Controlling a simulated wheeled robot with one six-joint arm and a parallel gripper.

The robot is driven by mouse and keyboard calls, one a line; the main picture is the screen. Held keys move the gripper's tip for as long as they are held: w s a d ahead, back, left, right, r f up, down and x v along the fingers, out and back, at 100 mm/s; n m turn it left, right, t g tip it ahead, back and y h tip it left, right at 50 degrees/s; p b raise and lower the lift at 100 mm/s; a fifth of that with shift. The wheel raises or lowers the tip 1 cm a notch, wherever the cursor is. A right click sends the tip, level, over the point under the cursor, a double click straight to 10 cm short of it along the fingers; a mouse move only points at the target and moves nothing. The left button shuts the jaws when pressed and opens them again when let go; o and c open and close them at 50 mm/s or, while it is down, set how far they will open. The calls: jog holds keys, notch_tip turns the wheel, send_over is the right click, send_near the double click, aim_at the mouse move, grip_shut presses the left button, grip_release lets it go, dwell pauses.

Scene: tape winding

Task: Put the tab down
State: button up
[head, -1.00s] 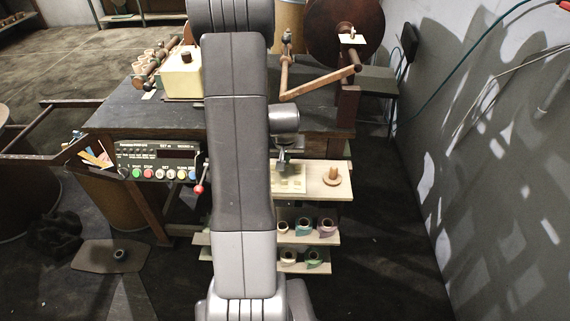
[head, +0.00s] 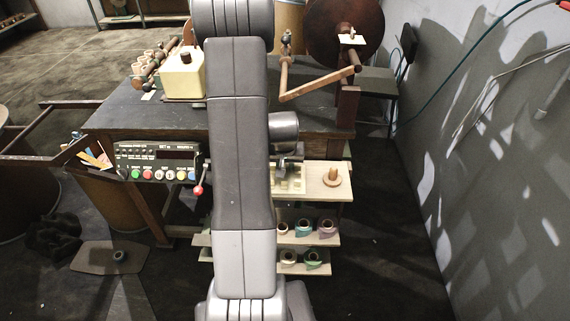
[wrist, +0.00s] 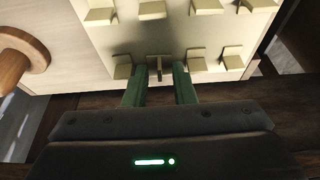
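In the wrist view my gripper (wrist: 159,80) has its two green fingers apart at the near edge of a cream board (wrist: 150,35) with rows of small raised cream holders. One holder (wrist: 153,62) of the near row shows between the fingertips, with a thin dark upright strip (wrist: 159,74) at its middle. I cannot tell whether that strip is the tab. Nothing is clearly clamped between the fingers. In the head view the board (head: 296,183) lies on the upper shelf, and my arm hides part of it.
A wooden spool-like peg (head: 332,176) stands right of the board, and in the wrist view it is at the left (wrist: 20,60). Lower shelves hold several tape rolls (head: 326,228). A control box (head: 158,160) with a red-knobbed lever (head: 198,190) is to the left.

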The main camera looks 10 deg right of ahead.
jog(key=p+v, duration=0.1)
jog(key=v, duration=1.1)
